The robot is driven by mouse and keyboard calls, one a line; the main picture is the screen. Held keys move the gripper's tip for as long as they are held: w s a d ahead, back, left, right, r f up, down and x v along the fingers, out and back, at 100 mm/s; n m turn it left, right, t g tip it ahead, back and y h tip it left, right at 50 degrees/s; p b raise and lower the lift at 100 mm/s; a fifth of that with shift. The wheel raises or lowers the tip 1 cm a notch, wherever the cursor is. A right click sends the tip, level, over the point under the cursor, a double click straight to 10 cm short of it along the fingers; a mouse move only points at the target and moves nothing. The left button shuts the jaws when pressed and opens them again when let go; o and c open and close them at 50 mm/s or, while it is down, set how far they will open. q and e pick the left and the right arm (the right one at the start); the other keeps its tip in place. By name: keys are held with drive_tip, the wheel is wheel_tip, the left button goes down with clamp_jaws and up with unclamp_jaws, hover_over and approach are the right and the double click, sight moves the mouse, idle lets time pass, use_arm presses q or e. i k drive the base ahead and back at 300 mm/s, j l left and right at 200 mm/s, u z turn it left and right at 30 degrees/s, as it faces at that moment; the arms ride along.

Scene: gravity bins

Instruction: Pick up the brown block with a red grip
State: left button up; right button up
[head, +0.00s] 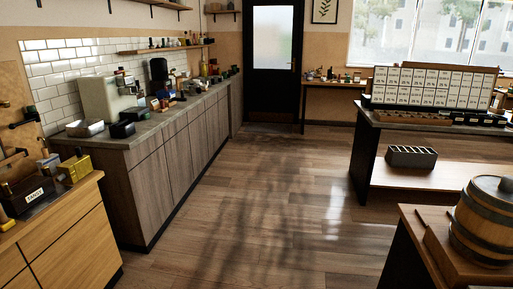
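I cannot make out a brown block with a red grip anywhere in the head view; the small items on the far surfaces are too small to tell apart. Neither of my grippers is in view, so I cannot see whether they hold anything.
A wooden cabinet at left bears a black labelled box (38,197) and a yellow container (75,168). A long counter (150,130) runs behind it. At right are a white-fronted rack (433,87), a grey divided tray (411,158) and a barrel (485,225). The middle floor (260,200) is clear.

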sight(162, 108)
drive_tip(key=i+u, duration=0.1)
drive_tip(key=i, duration=0.9)
drive_tip(key=i+l+u, duration=0.1)
drive_tip(key=i, duration=0.9)
drive_tip(key=i+u, duration=0.15)
drive_tip(key=i, duration=0.55)
drive_tip(key=i+u, duration=0.15)
drive_tip(key=i, duration=0.55)
drive_tip(key=i+l+u, duration=0.15)
drive_tip(key=i, duration=0.55)
